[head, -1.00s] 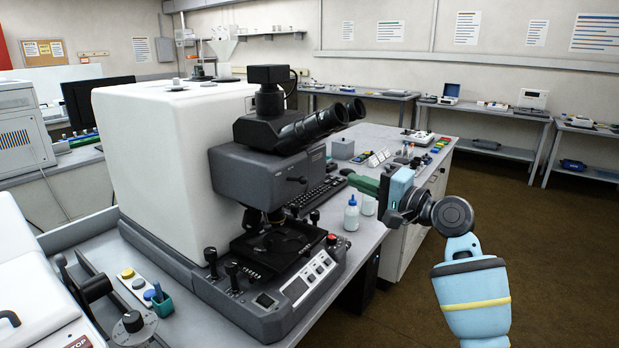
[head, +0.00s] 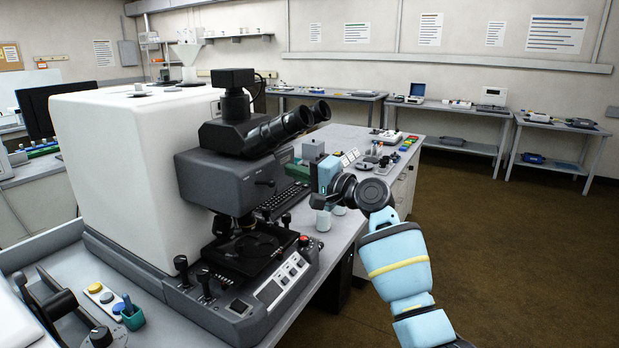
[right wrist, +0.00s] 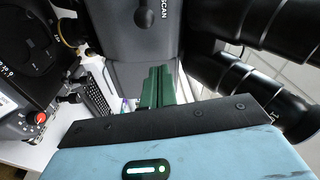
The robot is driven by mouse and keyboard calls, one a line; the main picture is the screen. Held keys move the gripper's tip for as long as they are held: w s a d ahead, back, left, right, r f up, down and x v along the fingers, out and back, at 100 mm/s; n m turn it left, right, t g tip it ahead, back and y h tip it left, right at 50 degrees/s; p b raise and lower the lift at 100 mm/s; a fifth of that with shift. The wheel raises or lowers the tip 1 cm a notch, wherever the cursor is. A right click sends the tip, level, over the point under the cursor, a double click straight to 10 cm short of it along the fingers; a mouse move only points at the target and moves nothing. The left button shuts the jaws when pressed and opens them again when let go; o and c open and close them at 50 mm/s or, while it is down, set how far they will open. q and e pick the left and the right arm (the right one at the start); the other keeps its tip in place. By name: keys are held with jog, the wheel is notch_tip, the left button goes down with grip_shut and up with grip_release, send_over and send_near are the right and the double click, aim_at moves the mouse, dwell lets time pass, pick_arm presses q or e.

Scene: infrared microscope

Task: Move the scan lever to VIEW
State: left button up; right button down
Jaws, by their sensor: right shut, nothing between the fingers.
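The grey microscope (head: 216,178) stands on the bench with a white housing behind it. A small dark lever with a round knob (head: 265,183) sticks out of its front below the eyepieces. In the right wrist view a dark knob (right wrist: 147,18) sits beside the word SCAN on the grey face; VIEW cannot be read. My right gripper (head: 326,174) is right of the microscope, below the eyepieces, apart from the lever. Its green fingers (right wrist: 160,87) are shut and empty, pointing toward the microscope body. My left gripper is not in view.
The black eyepieces (head: 290,124) overhang near my right gripper. The floor on the right is clear.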

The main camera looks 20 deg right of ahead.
aim_at(260, 183)
jog(key=shift+w+a, duration=0.3)
jog(key=shift+w, duration=0.15)
jog(key=shift+a, duration=0.25)
jog(key=shift+s+a+p, duration=0.6)
jog(key=shift+s+a, duration=0.05)
jog(key=shift+s, duration=0.3)
jog(key=shift+s+a+f, duration=0.2)
jog(key=shift+s+a, duration=0.15)
jog(key=shift+s+f, duration=0.1)
jog(key=shift+f, duration=0.05)
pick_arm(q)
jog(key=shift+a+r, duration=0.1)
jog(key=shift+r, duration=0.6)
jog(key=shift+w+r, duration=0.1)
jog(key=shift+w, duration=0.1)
